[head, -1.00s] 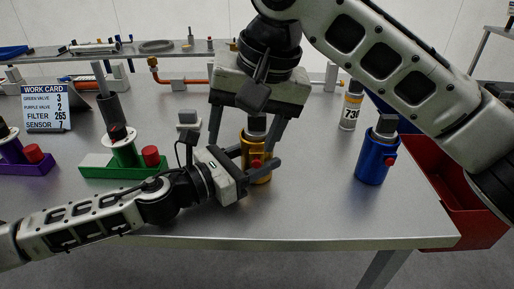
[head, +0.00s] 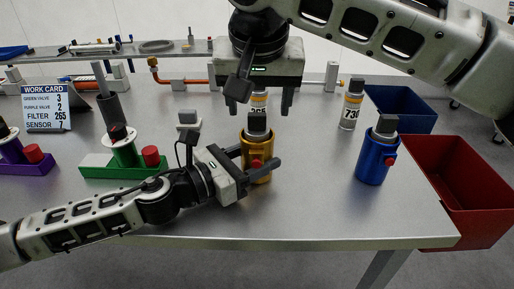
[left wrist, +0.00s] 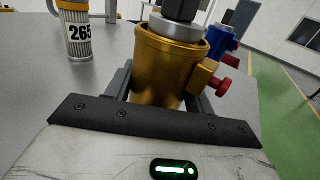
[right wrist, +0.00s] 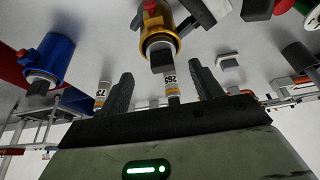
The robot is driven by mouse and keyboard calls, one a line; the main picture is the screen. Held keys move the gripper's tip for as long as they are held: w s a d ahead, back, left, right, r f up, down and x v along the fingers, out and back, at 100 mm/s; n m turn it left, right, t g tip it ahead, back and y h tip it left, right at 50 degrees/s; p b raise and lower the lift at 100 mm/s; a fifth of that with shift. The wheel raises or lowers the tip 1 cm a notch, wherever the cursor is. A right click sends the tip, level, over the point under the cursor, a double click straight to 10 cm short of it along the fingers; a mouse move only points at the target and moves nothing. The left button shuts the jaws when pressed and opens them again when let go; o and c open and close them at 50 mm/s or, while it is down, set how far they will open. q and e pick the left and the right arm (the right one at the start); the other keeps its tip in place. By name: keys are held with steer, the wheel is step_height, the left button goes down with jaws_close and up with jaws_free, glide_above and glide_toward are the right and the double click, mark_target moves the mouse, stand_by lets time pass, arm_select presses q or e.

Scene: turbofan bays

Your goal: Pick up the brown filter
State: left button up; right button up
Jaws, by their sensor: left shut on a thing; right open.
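A gold-brown cylindrical housing (head: 256,142) stands upright on the table with a dark grey block-topped insert (head: 257,122) in it and a red knob on its side. My left gripper (head: 251,163) is shut on this housing from the left; the housing fills the left wrist view (left wrist: 165,65). My right gripper (head: 259,111) is open and empty, pointing down above and behind the housing. A white canister labelled 265 (head: 259,102) stands behind the housing, partly hidden between the right fingers; it also shows in the left wrist view (left wrist: 79,38).
A blue housing (head: 371,160) and another labelled canister (head: 350,110) stand to the right. Green (head: 122,171) and purple (head: 30,168) valve stands and a work card (head: 45,108) are left. Red (head: 460,190) and blue (head: 402,105) bins sit beyond the right edge. The front table is clear.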

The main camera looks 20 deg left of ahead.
mark_target(257, 114)
steer(key=x, duration=0.4)
steer(key=shift+w+a+f, duration=0.1)
steer(key=shift+a+f, duration=0.15)
steer(key=c, duration=1.1)
steer(key=shift+r, duration=0.15)
step_height(257, 114, up, 18)
steer(key=shift+f, duration=0.1)
arm_select(q)
steer(key=o, duration=1.2)
